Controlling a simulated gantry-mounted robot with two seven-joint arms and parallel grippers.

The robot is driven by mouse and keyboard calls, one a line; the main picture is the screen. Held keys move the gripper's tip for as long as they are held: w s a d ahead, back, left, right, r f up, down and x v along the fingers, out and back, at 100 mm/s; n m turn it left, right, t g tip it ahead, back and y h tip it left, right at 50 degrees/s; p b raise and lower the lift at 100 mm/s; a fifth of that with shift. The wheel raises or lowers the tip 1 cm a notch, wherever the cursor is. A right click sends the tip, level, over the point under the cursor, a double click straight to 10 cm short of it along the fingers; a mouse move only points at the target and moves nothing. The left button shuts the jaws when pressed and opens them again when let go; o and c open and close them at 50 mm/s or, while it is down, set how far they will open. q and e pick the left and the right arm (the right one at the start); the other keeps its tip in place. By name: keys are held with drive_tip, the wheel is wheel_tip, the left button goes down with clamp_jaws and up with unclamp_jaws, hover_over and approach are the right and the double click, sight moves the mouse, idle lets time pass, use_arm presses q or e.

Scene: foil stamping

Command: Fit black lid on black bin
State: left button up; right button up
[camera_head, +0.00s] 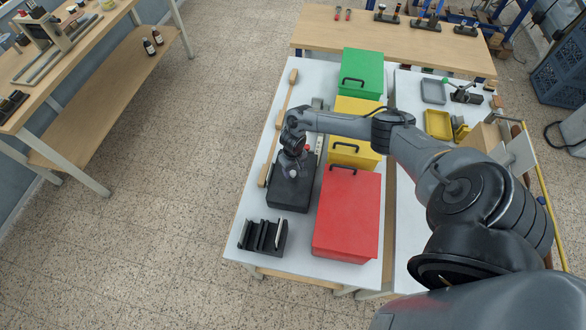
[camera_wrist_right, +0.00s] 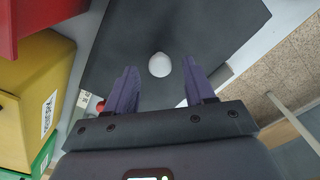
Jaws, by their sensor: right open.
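A flat black lid with a white round knob lies on the grey-white table in the head view (camera_head: 289,195), left of the red box. In the right wrist view the black lid (camera_wrist_right: 205,30) fills the upper middle, with its white knob (camera_wrist_right: 159,65) centred ahead of the fingers. My right gripper (camera_head: 293,173) is over the lid, and its two dark fingers (camera_wrist_right: 160,88) are open on either side of the knob, not closed on it. I cannot tell whether the black bin is beneath the lid. My left gripper is not in view.
A red box (camera_head: 346,215), a yellow box (camera_head: 354,155) and a green box (camera_head: 362,68) stand in a row to the right. A black slotted rack (camera_head: 262,236) sits at the near left corner. A wooden-handled tool (camera_head: 277,130) lies along the left edge.

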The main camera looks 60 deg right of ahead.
sight(293, 172)
wheel_tip(293, 172, up, 12)
drive_tip(key=p, duration=0.1)
drive_tip(key=a+f+n+t+y, duration=0.2)
drive_tip(key=a+n+t, duration=0.45)
drive_tip(key=a, duration=2.05)
drive_tip(key=s+r+n+g+h, duration=0.1)
drive_tip(key=s+r+g, duration=0.2)
drive_tip(key=s+r, duration=0.7)
drive_tip(key=s, duration=0.4)
drive_tip(key=shift+h, duration=0.4)
drive_tip(key=shift+d+r, duration=0.1)
drive_tip(key=shift+r, duration=0.05)
wheel_tip(293, 172, up, 5)
drive_tip(key=p, duration=0.5)
drive_tip(key=shift+p, duration=0.3)
